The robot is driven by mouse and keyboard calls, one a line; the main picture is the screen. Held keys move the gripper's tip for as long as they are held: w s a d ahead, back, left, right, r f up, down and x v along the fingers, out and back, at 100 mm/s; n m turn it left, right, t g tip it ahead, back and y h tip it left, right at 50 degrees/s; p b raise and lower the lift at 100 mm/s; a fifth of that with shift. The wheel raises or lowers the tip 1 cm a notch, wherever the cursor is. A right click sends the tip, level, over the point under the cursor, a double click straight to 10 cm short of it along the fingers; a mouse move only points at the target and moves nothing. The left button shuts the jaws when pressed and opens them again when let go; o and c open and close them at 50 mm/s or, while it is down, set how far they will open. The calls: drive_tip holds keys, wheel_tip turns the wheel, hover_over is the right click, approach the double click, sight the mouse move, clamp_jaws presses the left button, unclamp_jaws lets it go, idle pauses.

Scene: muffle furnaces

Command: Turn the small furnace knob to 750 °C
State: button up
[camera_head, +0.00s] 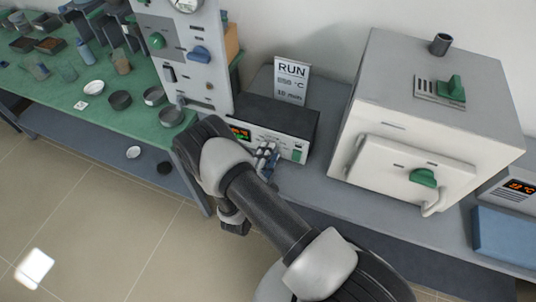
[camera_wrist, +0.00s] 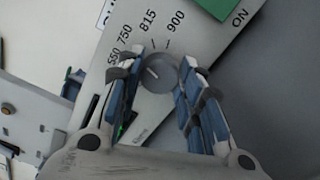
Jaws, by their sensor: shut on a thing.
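The knob (camera_wrist: 158,74) is a round grey dial on a light panel in the wrist view. Printed marks 550, 750, 815 and 900 arc along its upper left and top. A small pale line on its face is visible, but I cannot tell exactly which mark it points to. My gripper (camera_wrist: 166,68) has its blue-padded fingers on both sides of the knob, shut on it. In the head view my gripper (camera_head: 266,159) is at the front of a dark box with a white front panel (camera_head: 285,140); the knob is hidden there.
A green switch (camera_head: 298,155) marked ON sits right of the knob. A lit display (camera_head: 240,132) is at the panel's left. A RUN card (camera_head: 292,80) stands behind; its temperature is blurred. A white furnace (camera_head: 437,100) is to the right, a tall control panel (camera_head: 190,50) to the left.

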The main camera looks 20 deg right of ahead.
drive_tip(key=o, duration=1.1)
drive_tip(key=shift+c, duration=0.2)
drive_tip(key=v, duration=1.2)
